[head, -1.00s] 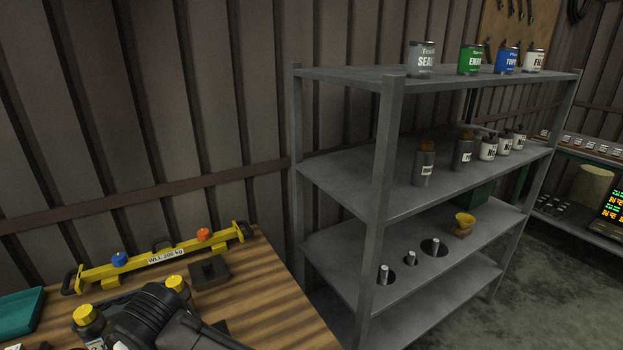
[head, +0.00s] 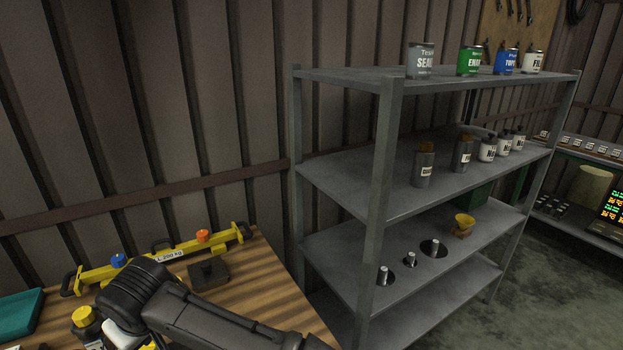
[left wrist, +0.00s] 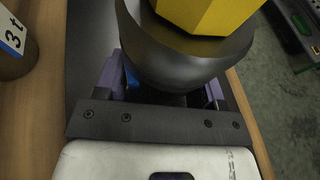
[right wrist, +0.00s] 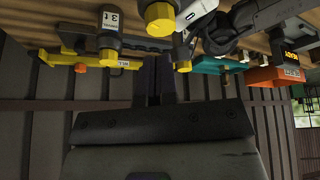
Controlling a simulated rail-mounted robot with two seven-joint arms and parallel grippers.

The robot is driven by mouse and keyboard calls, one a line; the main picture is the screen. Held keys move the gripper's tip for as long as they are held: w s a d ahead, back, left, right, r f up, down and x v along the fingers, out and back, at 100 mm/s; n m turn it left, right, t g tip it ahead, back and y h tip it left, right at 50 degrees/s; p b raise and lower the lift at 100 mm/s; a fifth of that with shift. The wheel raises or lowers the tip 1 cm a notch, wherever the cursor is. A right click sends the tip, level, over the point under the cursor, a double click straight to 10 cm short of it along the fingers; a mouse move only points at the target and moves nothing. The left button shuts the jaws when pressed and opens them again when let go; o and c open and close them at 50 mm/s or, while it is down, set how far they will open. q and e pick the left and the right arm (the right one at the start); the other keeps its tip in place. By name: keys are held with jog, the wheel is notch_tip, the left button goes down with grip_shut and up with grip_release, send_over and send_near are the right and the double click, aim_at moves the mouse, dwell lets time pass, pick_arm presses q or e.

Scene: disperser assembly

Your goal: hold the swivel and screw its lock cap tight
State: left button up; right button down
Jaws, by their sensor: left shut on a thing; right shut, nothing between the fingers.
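In the left wrist view the dark, round-bodied swivel (left wrist: 185,58) with a yellow hexagonal lock cap (left wrist: 207,12) sits between the purple fingers of my left gripper (left wrist: 168,92), which is shut on it. A bit of blue shows beside the left finger. My right gripper (right wrist: 154,80) is shut and empty, its dark fingers pointing toward the bench and apart from the yellow caps. The right wrist view shows several yellow caps, one (right wrist: 160,18) close to a white gripper body; I cannot tell which is the held one.
A second swivel marked 3 t (right wrist: 109,28) stands beside the held one. A yellow lifting beam (head: 190,246), a dark block (head: 208,274) and a teal tray (head: 18,312) are on the wooden bench. A grey shelf (head: 385,200) stands to the right.

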pick_arm(q)
jog(key=shift+f, duration=0.15)
pick_arm(e)
notch_tip(320, 180, down, 7)
jog(key=shift+w+d, duration=0.15)
jog(key=shift+d, duration=0.1)
dwell(0.4)
jog(key=shift+s+a+f, duration=0.15)
jog(key=shift+s, duration=0.15)
dwell(1.0)
jog(key=shift+s, duration=0.1)
pick_arm(q)
jog(key=shift+s, duration=0.1)
pick_arm(e)
notch_tip(320, 180, up, 6)
jog(key=shift+d+r, duration=0.25)
dwell(0.6)
